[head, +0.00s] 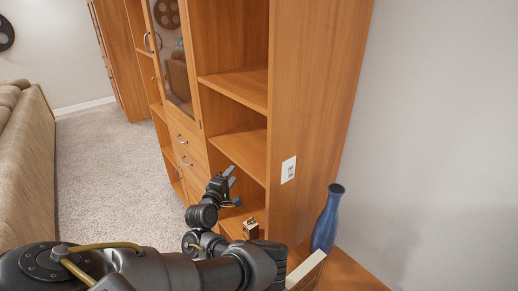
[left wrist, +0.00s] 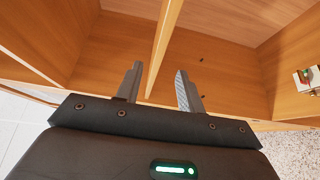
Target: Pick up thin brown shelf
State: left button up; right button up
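Thin brown wooden shelves sit inside the open side of a tall cabinet in the head view: an upper one (head: 238,88) and a middle one (head: 243,150). My left gripper (head: 234,187) is at the cabinet's open front, just below the middle shelf's front edge. In the left wrist view its two fingers (left wrist: 160,88) are apart, and a thin brown shelf edge (left wrist: 165,35) runs in the gap between them. I cannot tell whether either finger touches it. My right gripper is not in view.
A blue vase (head: 327,218) stands right of the cabinet on a wooden surface. A small box-like object (head: 250,229) sits low by the cabinet opening. A white outlet plate (head: 288,169) is on the cabinet side. A tan sofa (head: 25,165) is left; carpet (head: 105,175) between is clear.

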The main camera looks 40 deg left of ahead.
aim_at(243, 159)
pick_arm(q)
jog(key=shift+x, duration=2.85)
jog(key=shift+w+r, duration=0.1)
jog(key=p+x, duration=0.1)
jog(key=x, duration=0.3)
jog(key=shift+w, duration=0.1)
jog(key=shift+w+a, duration=0.1)
jog(key=shift+w, duration=0.25)
